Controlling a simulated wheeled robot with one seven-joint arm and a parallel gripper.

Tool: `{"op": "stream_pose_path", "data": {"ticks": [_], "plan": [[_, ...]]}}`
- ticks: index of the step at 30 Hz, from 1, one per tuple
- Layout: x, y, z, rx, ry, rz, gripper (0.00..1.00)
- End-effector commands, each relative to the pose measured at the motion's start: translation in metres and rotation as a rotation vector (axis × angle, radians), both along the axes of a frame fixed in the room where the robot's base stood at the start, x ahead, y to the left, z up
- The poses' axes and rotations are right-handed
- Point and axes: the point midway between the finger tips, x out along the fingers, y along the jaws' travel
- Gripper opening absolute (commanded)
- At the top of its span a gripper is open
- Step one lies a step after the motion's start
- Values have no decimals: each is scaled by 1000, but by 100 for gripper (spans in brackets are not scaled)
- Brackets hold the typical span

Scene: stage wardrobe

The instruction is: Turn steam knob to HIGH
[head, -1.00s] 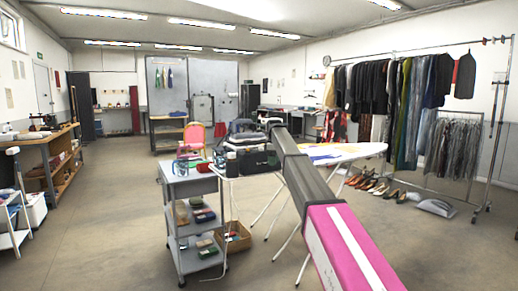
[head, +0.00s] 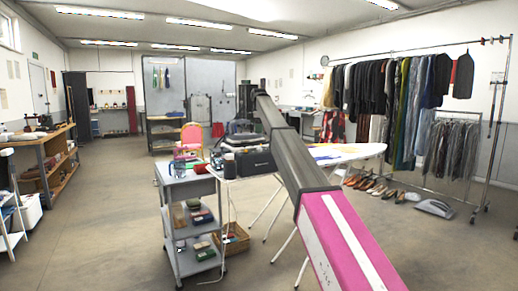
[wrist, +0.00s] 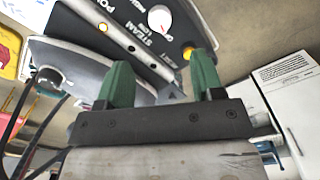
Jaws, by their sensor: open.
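The steam knob (wrist: 160,18) is a round white dial with a red mark, on a dark panel (wrist: 128,22) at the top of the wrist view. The word STEAM is printed beside it; which setting the knob points to is too small to tell. My gripper (wrist: 160,84) has two green fingers, spread apart with nothing between them. The fingertips are apart from the knob in the picture, below it. In the head view the dark box-shaped steam unit (head: 257,162) stands by the ironing board (head: 352,151); my arm hides the gripper there.
A grey metal iron-like body (wrist: 75,60) is left of the fingers. A grey trolley (head: 172,184) with bottles stands left of the board. Open floor lies left.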

Motion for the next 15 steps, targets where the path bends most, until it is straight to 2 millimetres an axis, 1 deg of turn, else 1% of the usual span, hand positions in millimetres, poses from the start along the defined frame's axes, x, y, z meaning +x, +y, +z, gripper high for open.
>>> {"op": "stream_pose_path", "data": {"ticks": [8,12,15], "plan": [[-2,-1,-40,0,1,-2,61],[-1,-1,-66,0,2,-2,61],[-1,-1,-82,0,1,-2,61]]}}
